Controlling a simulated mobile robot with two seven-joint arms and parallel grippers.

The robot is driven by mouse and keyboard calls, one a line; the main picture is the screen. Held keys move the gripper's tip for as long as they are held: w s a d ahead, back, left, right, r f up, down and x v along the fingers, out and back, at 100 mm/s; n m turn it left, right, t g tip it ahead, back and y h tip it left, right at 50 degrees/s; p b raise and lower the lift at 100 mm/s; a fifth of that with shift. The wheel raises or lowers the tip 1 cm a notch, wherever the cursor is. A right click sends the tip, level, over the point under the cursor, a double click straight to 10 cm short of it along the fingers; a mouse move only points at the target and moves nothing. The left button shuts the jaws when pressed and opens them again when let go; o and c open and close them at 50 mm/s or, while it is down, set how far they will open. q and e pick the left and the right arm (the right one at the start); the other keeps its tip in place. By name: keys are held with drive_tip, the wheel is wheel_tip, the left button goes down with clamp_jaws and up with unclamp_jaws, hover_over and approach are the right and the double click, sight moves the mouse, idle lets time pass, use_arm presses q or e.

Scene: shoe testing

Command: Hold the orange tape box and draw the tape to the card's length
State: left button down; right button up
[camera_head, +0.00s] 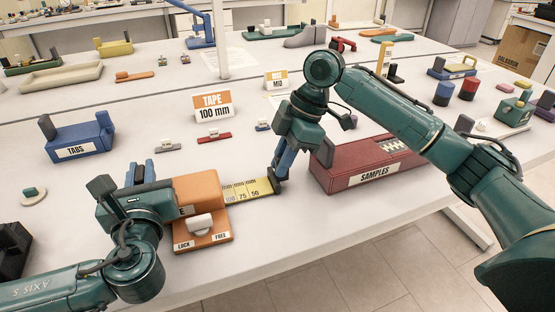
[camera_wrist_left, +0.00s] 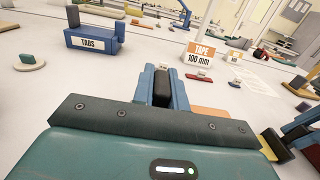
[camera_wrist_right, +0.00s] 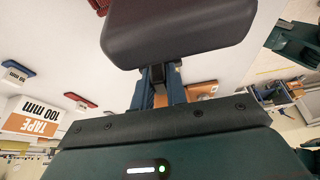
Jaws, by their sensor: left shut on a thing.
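The orange tape box (camera_head: 203,188) sits near the table's front edge, its white lever between "LOCK" and "FREE" on the front ledge. A yellow tape (camera_head: 246,191) runs out to its right, with 100, 75 and 50 showing. My left gripper (camera_head: 142,175) is shut on the box's dark upright grip (camera_wrist_left: 162,87), at the box's left side. My right gripper (camera_head: 279,180) points down at the tape's outer end, its fingers close together on it; the exact contact is hidden. The card (camera_head: 213,106) behind reads "TAPE 100 mm".
A red "SAMPLES" box (camera_head: 345,176) stands just right of my right gripper. A blue "TABS" box (camera_head: 80,138) is at the left. Small coloured pieces, including a red one (camera_head: 214,137), lie behind the tape. The table strip in front of the tape is clear.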

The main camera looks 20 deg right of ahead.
drive_tip(key=o, duration=0.4)
drive_tip(key=shift+o, duration=0.2)
drive_tip(key=v, duration=1.2)
use_arm(q)
drive_tip(key=c, duration=1.3)
unclamp_jaws()
